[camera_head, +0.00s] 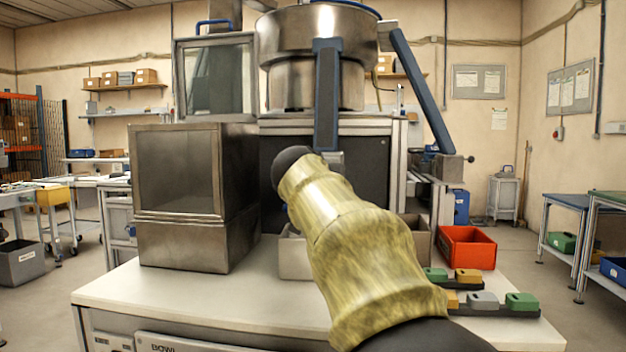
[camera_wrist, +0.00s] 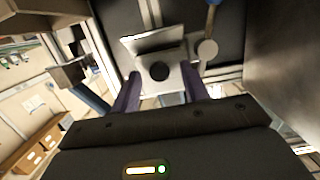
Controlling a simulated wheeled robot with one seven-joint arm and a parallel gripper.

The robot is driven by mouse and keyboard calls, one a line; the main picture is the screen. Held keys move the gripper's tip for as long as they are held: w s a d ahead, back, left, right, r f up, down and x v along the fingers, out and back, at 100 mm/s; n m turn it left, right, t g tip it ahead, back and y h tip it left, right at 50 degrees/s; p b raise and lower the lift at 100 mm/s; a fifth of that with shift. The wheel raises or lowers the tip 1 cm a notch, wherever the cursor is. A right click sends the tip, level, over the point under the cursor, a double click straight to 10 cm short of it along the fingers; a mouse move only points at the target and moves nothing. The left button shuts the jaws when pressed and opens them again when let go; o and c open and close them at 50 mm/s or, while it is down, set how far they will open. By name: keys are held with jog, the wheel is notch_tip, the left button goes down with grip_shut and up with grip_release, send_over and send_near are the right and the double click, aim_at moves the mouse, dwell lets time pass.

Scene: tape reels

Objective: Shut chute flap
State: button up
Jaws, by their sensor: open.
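My gripper (camera_wrist: 160,88) shows in the wrist view as two dark purple fingers, apart, with nothing gripped between them. Ahead of and between the fingers is a small pale metal piece (camera_wrist: 179,75) with a dark round spot and a tilted plate (camera_wrist: 150,40) at its top. This looks like the chute flap, standing at an angle, but I cannot be sure. Whether a finger touches it cannot be told. In the head view my yellowish arm hides my gripper and most of this area. A small grey part (camera_head: 336,157) shows just above the arm, below a blue upright.
A steel bowl feeder (camera_head: 316,40) stands behind my arm. A windowed metal box (camera_head: 180,175) is on the left of the white bench (camera_head: 200,300). A red bin (camera_head: 467,248) and trays of coloured blocks (camera_head: 483,300) are at right. The front left bench top is clear.

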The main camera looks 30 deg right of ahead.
jog(key=b+v, duration=0.6)
jog(key=v, duration=1.1)
jog(key=shift+w, duration=0.2)
